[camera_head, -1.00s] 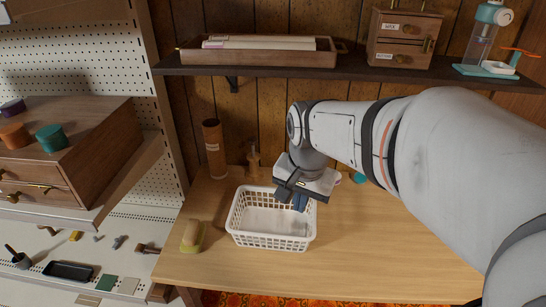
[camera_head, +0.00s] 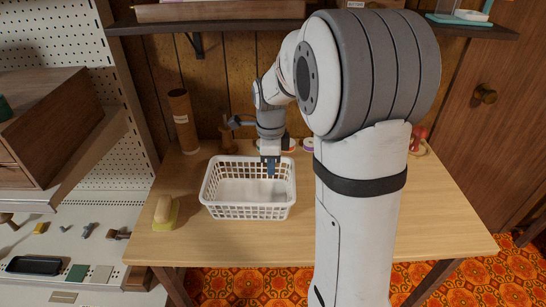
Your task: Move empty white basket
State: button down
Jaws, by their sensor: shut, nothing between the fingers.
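The empty white basket (camera_head: 247,211) stands upright on the wooden table, left of the table's middle. Its lattice walls and bare inside floor show. My gripper (camera_head: 270,170) points down at the basket's back right part, with its dark fingertips over the inside near the right wall. The fingers are shut with nothing between them. I cannot tell whether they touch the basket.
A brush or sponge on a green base (camera_head: 166,212) lies left of the basket. A brown cylinder (camera_head: 183,121) and a wooden stand (camera_head: 228,133) are behind it. Small spools (camera_head: 308,145) sit behind my arm.

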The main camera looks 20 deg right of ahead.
notch_tip(320, 180, down, 4)
jog(key=shift+f, duration=0.1)
jog(key=d, duration=0.1)
jog(key=s+d, duration=0.1)
jog(key=d, duration=0.1)
jog(key=shift+f, duration=0.15)
jog(key=shift+s+d, duration=0.15)
jog(key=shift+d, duration=0.25)
